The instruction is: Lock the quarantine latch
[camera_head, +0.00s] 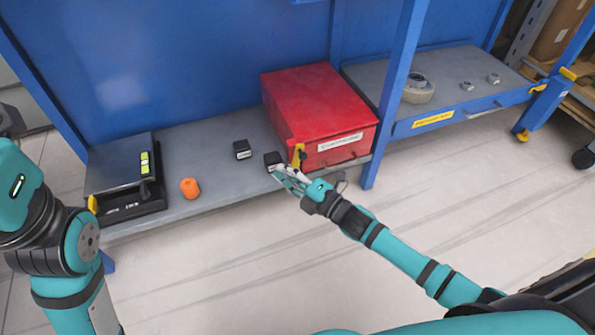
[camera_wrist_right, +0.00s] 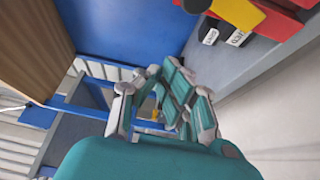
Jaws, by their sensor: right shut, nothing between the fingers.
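The red quarantine box (camera_head: 318,100) sits on the grey shelf with its lid down and a white label on its front. The yellow latch (camera_head: 298,156) stands upright at the box's front left corner, with a dark knob beside it. My right gripper (camera_head: 281,174) is shut and empty, just in front of and below the latch; I cannot tell whether it touches it. In the right wrist view the latch (camera_wrist_right: 243,14) and part of the red box (camera_wrist_right: 275,22) show at the upper right, beyond my fingers (camera_wrist_right: 180,90). My left arm shows at the left, but its gripper does not.
One small black block (camera_head: 242,149) stands left of the box and another (camera_head: 272,160) by my right fingertips. An orange piece (camera_head: 190,188) and a black scale-like device (camera_head: 122,180) are further left. A blue post (camera_head: 393,95) rises right of the box.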

